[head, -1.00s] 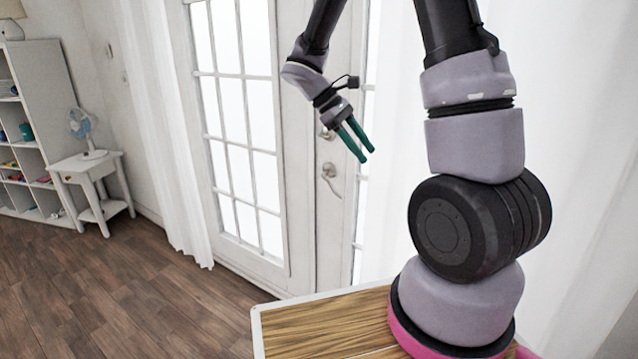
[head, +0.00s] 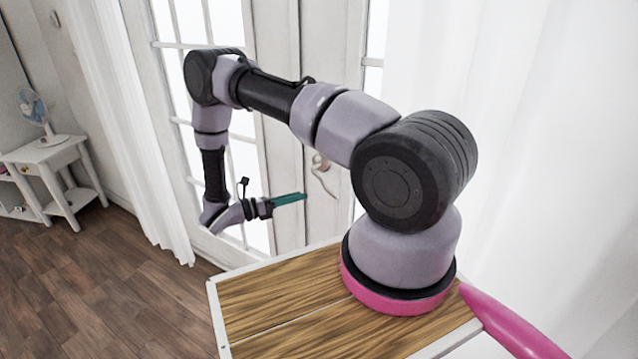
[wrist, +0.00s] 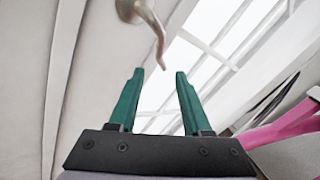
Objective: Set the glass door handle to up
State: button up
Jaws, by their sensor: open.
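The glass door handle is a curved, pale metal lever (head: 325,178) on the white door in the head view, its free end hanging downward. It also shows at the top of the wrist view (wrist: 145,18), beyond the fingertips and between their lines. My gripper (head: 305,196) has green fingers pointing right, toward the handle, and sits a little left of and below it. In the wrist view my gripper (wrist: 159,72) is open, with nothing between the fingers. The fingers look apart from the handle.
The glass-paned white door (head: 287,215) stands behind my arm. White curtains hang at left (head: 125,130) and right (head: 540,110). A white side table (head: 45,155) with a fan (head: 35,108) is at far left. The wooden floor (head: 95,255) there is clear.

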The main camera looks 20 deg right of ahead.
aim_at(326, 188)
jog(key=d, duration=1)
jog(key=shift+w+d, duration=0.1)
jog(key=shift+d, duration=0.25)
jog(key=shift+c, duration=0.3)
grip_shut()
dwell(0.7)
